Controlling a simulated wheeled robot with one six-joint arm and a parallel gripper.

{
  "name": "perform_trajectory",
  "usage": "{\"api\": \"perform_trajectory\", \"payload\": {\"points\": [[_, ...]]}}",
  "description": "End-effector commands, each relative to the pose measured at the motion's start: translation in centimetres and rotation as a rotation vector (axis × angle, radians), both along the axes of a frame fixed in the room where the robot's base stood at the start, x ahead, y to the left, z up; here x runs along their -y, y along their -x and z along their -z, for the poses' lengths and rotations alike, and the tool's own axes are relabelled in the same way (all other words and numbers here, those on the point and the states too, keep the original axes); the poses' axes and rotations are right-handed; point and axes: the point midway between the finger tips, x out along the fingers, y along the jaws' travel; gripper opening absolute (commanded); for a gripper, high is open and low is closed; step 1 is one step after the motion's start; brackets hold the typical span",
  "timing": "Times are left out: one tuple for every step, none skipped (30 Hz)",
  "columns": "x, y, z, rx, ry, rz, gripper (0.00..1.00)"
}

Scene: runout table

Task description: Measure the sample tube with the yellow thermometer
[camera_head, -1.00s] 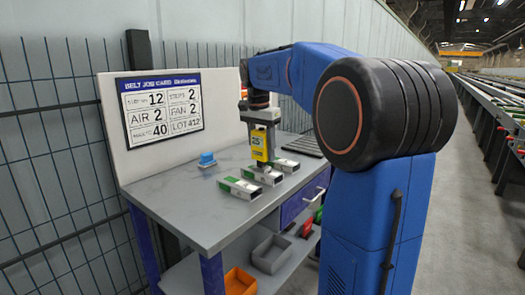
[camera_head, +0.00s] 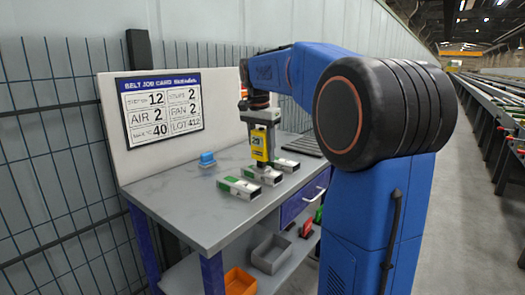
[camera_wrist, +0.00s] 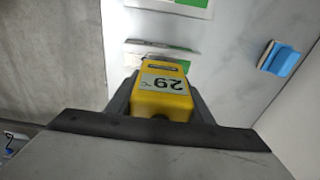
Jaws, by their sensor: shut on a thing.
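My gripper (camera_head: 262,124) is shut on the yellow thermometer (camera_head: 258,146) and holds it upright over the table. The thermometer also fills the middle of the wrist view (camera_wrist: 162,103), where its display reads 29 °C upside down. Three white-and-green sample tubes or boxes lie on the table: a near one (camera_head: 239,188), a middle one (camera_head: 260,176) and a far one (camera_head: 286,165). The thermometer's lower end is at or just above the middle one; I cannot tell whether it touches.
A blue block (camera_head: 207,159) sits at the back left of the grey table (camera_head: 180,210). A job card board (camera_head: 160,108) stands behind. A dark keyboard-like thing (camera_head: 299,145) lies at the far end. Grey (camera_head: 271,253) and orange (camera_head: 240,281) bins are on the lower shelf.

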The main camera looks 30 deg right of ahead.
Motion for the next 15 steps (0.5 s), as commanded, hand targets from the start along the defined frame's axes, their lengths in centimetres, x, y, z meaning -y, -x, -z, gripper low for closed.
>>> {"api": "perform_trajectory", "payload": {"points": [[0.0, 0.0, 0.0, -0.003, -0.001, 0.0, 0.31], [0.0, 0.0, -0.2, -0.003, -0.001, 0.0, 0.31], [0.0, 0.0, -0.4, -0.003, -0.001, 0.0, 0.31], [0.0, 0.0, -0.6, -0.003, -0.001, 0.0, 0.31], [0.0, 0.0, -0.8, -0.002, 0.0, 0.0, 0.31], [0.0, 0.0, -1.1, -0.001, -0.001, 0.0, 0.31], [0.0, 0.0, -1.4, 0.0, 0.0, 0.0, 0.31], [0.0, 0.0, -1.6, 0.0, 0.0, 0.0, 0.31], [0.0, 0.0, -1.8, 0.0, 0.0, 0.0, 0.31], [0.0, 0.0, -2.0, 0.0, 0.0, 0.0, 0.31], [0.0, 0.0, -2.2, 0.0, 0.0, 0.0, 0.31], [0.0, 0.0, -2.5, 0.0, 0.0, 0.0, 0.31], [0.0, 0.0, -2.7, 0.0, 0.0, 0.0, 0.31], [0.0, 0.0, -2.9, 0.001, 0.001, 0.0, 0.31], [0.0, 0.0, -3.2, 0.001, 0.001, 0.0, 0.31]]}}
